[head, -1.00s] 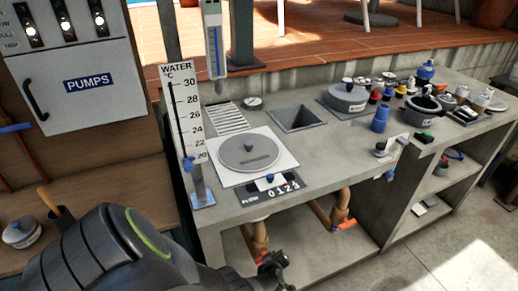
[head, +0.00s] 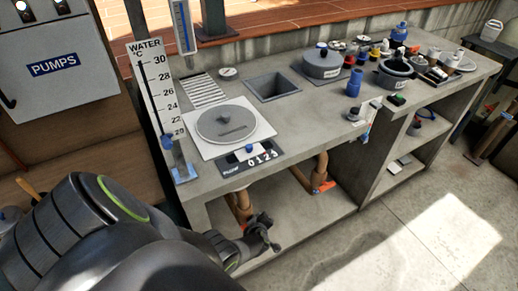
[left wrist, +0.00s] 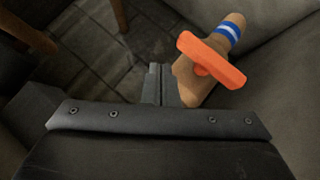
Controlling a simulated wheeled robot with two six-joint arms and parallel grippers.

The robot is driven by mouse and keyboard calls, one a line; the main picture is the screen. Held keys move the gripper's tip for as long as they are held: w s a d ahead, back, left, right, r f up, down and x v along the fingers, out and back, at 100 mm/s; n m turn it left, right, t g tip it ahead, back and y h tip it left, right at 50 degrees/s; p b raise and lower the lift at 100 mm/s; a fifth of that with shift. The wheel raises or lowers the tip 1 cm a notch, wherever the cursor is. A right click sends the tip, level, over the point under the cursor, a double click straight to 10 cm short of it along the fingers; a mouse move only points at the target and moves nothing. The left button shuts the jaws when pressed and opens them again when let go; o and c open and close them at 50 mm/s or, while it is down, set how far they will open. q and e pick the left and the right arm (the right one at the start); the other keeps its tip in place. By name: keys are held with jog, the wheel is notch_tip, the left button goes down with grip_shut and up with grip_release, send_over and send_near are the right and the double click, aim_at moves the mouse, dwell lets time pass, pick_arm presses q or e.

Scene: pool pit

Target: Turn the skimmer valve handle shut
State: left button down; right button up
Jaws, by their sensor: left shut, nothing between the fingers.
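In the left wrist view an orange valve handle (left wrist: 211,60) sits crosswise on a tan pipe (left wrist: 234,20) with a blue and white band. My left gripper (left wrist: 163,84) is shut and empty, its fingertips just left of the valve body and below the handle in the picture. I cannot tell if they touch. In the head view my left gripper (head: 263,234) is under the bench front, by the left pipe (head: 242,203), whose handle is hidden. Another orange handle (head: 323,187) shows on the right pipe (head: 320,165). No skimmer label is readable. My right gripper is out of view.
The concrete bench (head: 290,130) overhangs the pipes, with a lower shelf (head: 300,222) beneath. Open floor (head: 410,240) lies to the right.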

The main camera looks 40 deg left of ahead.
pick_arm(q)
jog(key=s+d+r+p, duration=0.3)
jog(key=d+r+p, duration=0.3)
jog(key=r+p, duration=0.4)
jog(key=shift+d, duration=0.25)
